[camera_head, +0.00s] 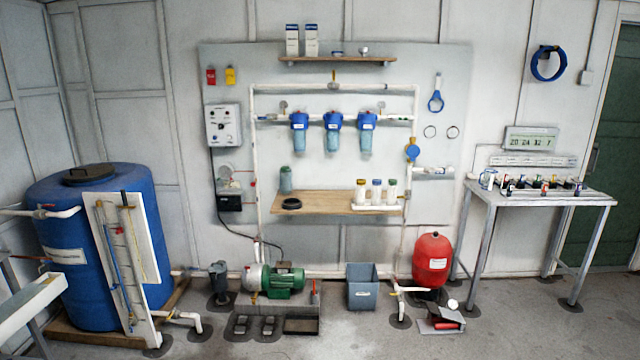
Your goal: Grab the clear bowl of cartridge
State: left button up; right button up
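Three filter housings hang in a row from the white pipe on the wall panel. Each has a blue cap and a clear, bluish bowl: the left bowl (300,143), the middle bowl (333,142) and the right bowl (366,142). Another clear, greenish vessel (286,181) stands upright on the left part of the wooden wall bench (330,203), behind a black ring (291,204). I cannot tell whether it is a loose bowl. Neither of my grippers is in view.
A blue barrel (85,250) is at left, a white table (540,194) at right. The front floor centre is clear.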

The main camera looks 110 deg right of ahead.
aim_at(285, 178)
jog(key=z, duration=3.35)
jog(key=i+j, duration=0.2)
jog(key=i, duration=0.35)
jog(key=i+j, duration=0.2)
jog(key=i, duration=0.3)
jog(key=i+j+u, duration=0.1)
jog(key=i, duration=0.45)
